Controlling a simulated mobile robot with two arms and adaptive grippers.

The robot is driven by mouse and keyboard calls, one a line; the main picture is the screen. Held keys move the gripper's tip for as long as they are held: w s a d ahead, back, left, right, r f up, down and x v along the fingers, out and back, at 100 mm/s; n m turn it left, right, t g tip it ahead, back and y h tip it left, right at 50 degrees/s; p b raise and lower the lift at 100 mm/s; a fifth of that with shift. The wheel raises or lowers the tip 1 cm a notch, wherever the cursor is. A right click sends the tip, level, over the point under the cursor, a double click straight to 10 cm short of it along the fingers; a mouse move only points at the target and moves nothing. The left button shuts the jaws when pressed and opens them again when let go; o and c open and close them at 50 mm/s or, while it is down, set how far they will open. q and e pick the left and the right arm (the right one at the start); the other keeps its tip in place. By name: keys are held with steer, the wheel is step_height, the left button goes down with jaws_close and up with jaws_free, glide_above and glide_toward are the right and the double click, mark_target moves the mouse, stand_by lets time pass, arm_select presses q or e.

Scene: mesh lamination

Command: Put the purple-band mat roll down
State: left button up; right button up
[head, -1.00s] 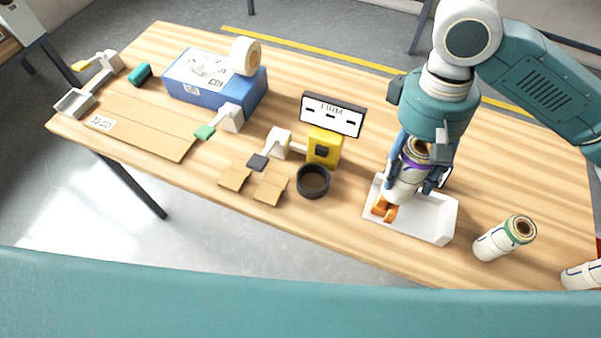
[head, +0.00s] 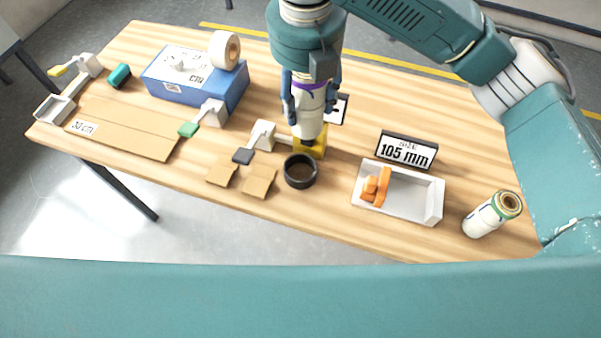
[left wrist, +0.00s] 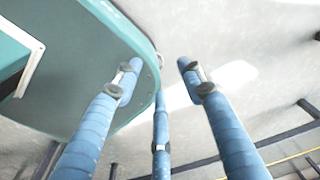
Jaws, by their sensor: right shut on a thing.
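The purple-band mat roll (head: 309,124) is white, with its purple band near the top. My right gripper (head: 310,106) is shut around it in the head view, and holds it roughly upright. Its lower end overlaps the yellow block (head: 319,151) in the picture; I cannot tell whether they touch. My left gripper (left wrist: 158,80) shows only in the left wrist view, with its blue fingers apart and nothing between them.
A black ring (head: 300,184) lies in front of the yellow block. A white tray (head: 412,205) with an orange piece (head: 375,187) stands right, before a "105 mm" sign (head: 407,150). A blue box (head: 222,96) is at left.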

steer(key=shift+w+a+r+n, duration=0.1)
steer(key=shift+a+r+n, duration=0.1)
steer(key=shift+a+n, duration=0.65)
steer(key=shift+d+f+n, duration=0.1)
steer(key=shift+f+n, duration=0.15)
steer(key=shift+n, duration=0.1)
steer(key=p, duration=0.2)
glide_toward(306, 152)
steer(key=s, duration=0.1)
steer(key=s+a, duration=0.1)
steer(key=s, duration=0.2)
steer(key=shift+a+r, duration=0.2)
steer(key=shift+a, duration=0.05)
arm_select(q)
steer(key=shift+s+d+r+p, duration=0.2)
steer(key=shift+s+r, duration=0.15)
steer(key=shift+r, duration=0.35)
steer(key=shift+s+d+r+p, duration=0.1)
steer(key=shift+s+r+p, duration=0.2)
steer(key=shift+r, duration=0.35)
arm_select(e)
steer(key=shift+f, duration=2.45)
steer(key=shift+c, duration=0.2)
steer(key=o, duration=1.4)
steer(key=shift+f, duration=0.15)
steer(key=shift+c, duration=0.2)
